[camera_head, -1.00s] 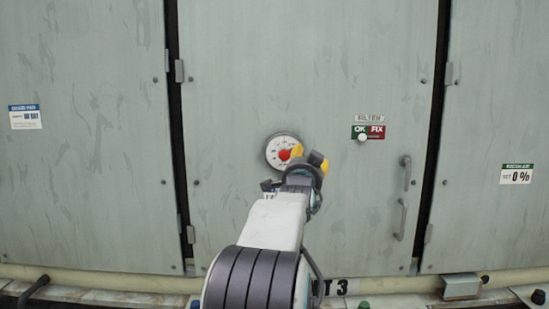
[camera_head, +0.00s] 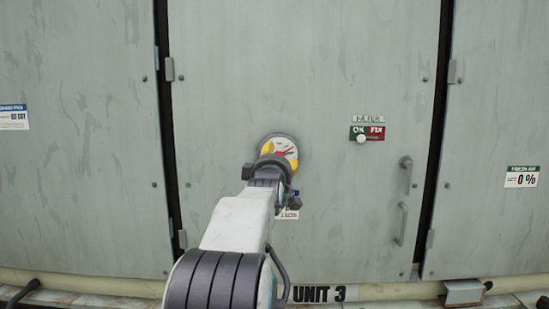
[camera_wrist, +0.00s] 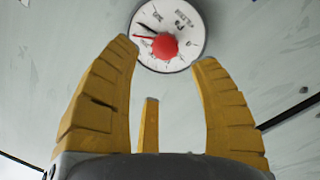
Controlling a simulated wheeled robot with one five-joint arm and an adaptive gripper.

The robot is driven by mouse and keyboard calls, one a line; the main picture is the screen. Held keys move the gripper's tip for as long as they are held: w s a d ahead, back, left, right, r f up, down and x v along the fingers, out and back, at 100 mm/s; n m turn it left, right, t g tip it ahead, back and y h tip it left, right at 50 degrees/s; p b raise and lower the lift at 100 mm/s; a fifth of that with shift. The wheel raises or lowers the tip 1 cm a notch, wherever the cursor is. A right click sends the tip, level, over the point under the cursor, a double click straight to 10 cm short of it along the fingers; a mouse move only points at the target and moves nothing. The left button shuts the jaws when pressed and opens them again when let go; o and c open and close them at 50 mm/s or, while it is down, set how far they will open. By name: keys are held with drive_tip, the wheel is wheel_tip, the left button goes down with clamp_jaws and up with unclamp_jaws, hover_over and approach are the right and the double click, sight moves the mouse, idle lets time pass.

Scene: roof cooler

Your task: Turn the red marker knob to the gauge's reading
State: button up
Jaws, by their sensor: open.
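The round white gauge (camera_wrist: 184,18) is on the grey cabinet door and shows at the top of the wrist view. Its red marker knob (camera_wrist: 165,46) sits at its centre, with a thin red pointer reaching left. A black needle (camera_wrist: 146,28) points up and left, slightly above the red pointer. My gripper (camera_wrist: 165,54) is open, its yellow fingers spread below and to both sides of the knob; I see no contact. In the head view, my gripper (camera_head: 279,158) covers the lower part of the gauge (camera_head: 278,139), and the knob is mostly hidden.
A green and red OK/FIX plate (camera_head: 377,133) with a white knob (camera_head: 361,139) is right of the gauge. A pipe (camera_head: 400,291) runs along the base. The door around the gauge is otherwise mostly bare.

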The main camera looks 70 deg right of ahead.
drive_tip(key=shift+w+d+f+n+p, duration=0.1)
drive_tip(key=shift+w+d+n+p, duration=0.3)
drive_tip(key=shift+d+n, duration=1.3)
drive_tip(key=shift+w+d+f+n+p, duration=0.15)
drive_tip(key=shift+d+n+p, duration=0.45)
drive_tip(key=shift+n, duration=1.95)
drive_tip(key=shift+w+d+f+n+p, duration=0.1)
drive_tip(key=shift+w+d+n+p, duration=0.3)
drive_tip(key=shift+d+n, duration=1.3)
drive_tip(key=shift+o, duration=0.2)
drive_tip(key=shift+s+a+n, duration=0.1)
drive_tip(key=shift+a+n, duration=0.35)
drive_tip(key=shift+r, duration=0.1)
clamp_jaws()
